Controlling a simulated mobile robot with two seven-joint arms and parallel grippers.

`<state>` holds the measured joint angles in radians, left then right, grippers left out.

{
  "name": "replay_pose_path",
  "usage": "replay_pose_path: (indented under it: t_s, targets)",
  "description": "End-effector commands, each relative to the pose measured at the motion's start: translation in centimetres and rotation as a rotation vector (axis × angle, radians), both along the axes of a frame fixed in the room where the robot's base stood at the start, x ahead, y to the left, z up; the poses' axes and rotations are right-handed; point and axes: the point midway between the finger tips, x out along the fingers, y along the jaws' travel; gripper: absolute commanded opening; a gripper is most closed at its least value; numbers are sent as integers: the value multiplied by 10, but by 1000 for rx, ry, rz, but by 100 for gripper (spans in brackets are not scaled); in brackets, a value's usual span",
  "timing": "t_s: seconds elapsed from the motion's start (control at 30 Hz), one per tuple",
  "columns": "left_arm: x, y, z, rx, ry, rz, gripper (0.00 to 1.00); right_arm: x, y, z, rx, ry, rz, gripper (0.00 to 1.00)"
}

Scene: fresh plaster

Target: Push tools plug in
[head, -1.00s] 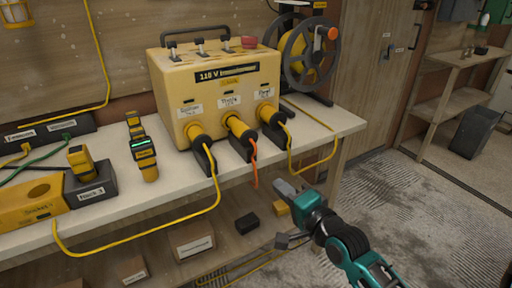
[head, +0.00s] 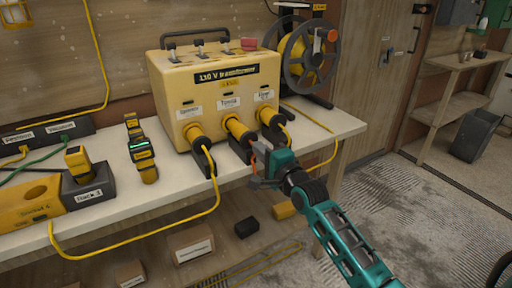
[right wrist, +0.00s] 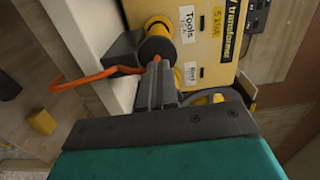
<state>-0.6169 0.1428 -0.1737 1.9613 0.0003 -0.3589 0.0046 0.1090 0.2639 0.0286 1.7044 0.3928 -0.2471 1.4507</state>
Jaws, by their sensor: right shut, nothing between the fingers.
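The tools plug (head: 237,129) is the middle of three yellow plugs at the front of the yellow 110 V transformer (head: 165,85). Its orange cable is mostly hidden by my gripper in the head view. In the right wrist view the tools plug (right wrist: 157,42) shows its dark rear end, with the orange cable (right wrist: 85,78) running left, below the "Tools" label (right wrist: 188,24). My right gripper (head: 257,168) is shut and empty, its fingertips (right wrist: 155,80) right behind the plug's rear end. I cannot tell whether they touch it. My left gripper is out of view.
Plugs with yellow cables sit on either side, the left one (head: 197,135) and the right one (head: 268,115). Dark blocks lie under the plugs. A cable reel (head: 308,55) stands behind at right. A handheld device (head: 142,150) and a dark rack (head: 90,185) stand on the bench at left.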

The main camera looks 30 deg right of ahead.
Motion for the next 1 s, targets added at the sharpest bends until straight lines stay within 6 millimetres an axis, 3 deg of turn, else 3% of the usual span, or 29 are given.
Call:
replay_pose_path:
  t_s: [0.23,0.7,1.0]
  targets:
    - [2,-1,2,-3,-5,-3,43,23,1,0,-2,-1,0,0]
    - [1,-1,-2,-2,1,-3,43,28,1,-1,-2,0,-1,0]
    - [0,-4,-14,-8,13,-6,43,66,2,-2,-1,-1,-1,0]
